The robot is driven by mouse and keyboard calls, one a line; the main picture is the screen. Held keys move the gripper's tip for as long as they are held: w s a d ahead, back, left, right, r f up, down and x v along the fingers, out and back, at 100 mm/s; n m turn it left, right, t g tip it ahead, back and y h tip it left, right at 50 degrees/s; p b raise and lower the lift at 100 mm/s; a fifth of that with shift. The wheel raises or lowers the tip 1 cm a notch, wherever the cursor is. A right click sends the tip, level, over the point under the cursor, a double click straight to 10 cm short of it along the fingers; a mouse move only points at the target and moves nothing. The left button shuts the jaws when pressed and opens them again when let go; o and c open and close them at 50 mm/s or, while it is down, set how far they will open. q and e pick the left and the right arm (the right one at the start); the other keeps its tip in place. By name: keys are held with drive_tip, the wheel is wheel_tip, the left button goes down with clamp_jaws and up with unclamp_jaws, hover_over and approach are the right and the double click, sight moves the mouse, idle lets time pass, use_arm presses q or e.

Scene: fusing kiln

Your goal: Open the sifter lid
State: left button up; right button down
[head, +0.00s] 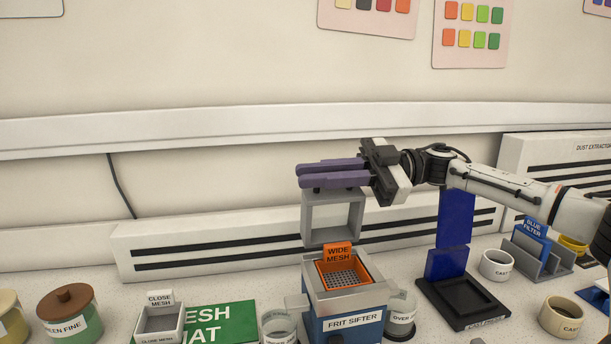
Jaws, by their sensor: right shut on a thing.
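The frit sifter (345,310) is a blue and grey box with an orange wide mesh insert (341,275) in its top. Its lid (310,222), a grey square frame, stands upright above the back of the sifter, so the mesh shows uncovered. My right gripper (332,172) has purple fingers at the lid's top edge and is shut on the lid; the exact contact is partly hidden behind the fingers. My left gripper is out of view.
A close mesh box (160,322) and a green mat (219,322) lie to the left. A jar (401,315) is close on the sifter's right. A black stand with a blue panel (455,219) rises farther right. A slotted grey duct (215,245) runs behind.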

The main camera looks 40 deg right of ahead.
sight(353, 189)
drive_tip(key=shift+w+d+f, duration=0.1)
drive_tip(key=shift+f, duration=0.15)
drive_tip(key=c, duration=1.8)
unclamp_jaws()
drive_tip(key=shift+c, duration=0.2)
drive_tip(key=shift+r, duration=0.1)
drive_tip(key=b+v, duration=0.2)
drive_tip(key=v, duration=0.4)
drive_tip(key=shift+d, duration=0.4)
drive_tip(key=shift+s+d+b, duration=0.3)
drive_tip(key=shift+s, duration=0.1)
drive_tip(key=shift+r, duration=0.1)
